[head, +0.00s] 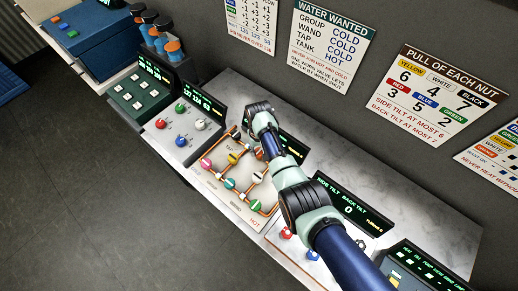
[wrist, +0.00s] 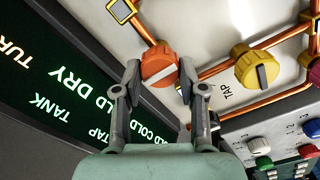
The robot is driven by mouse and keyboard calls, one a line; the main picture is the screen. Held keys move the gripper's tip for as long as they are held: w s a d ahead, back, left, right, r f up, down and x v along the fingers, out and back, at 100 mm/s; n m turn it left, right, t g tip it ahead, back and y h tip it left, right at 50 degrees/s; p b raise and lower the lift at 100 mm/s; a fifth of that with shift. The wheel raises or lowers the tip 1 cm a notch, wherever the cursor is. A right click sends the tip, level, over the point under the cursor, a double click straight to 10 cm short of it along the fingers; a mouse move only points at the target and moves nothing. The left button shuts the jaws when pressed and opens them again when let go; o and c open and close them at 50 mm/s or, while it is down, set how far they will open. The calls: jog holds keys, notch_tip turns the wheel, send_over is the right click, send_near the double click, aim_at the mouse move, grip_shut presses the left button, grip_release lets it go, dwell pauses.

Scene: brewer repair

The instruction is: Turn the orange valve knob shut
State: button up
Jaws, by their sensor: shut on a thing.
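The orange valve knob (wrist: 159,63) sits on a copper pipe on the pale valve panel. It has a white stripe, which lies at a slant in the wrist view. My gripper (wrist: 160,72) has one finger on each side of the knob and is shut on it.
A yellow knob (wrist: 257,68) is on the pipe to the right, by the TAP label. A lit display (wrist: 55,85) is close on the left. Pink (head: 205,163), teal (head: 229,184) and green (head: 255,204) knobs are lower on the panel. A control box (head: 184,128) stands left.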

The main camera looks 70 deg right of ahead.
aim_at(259, 151)
jog(key=o, duration=1.1)
jog(key=shift+o, duration=0.2)
notch_tip(259, 151, up, 12)
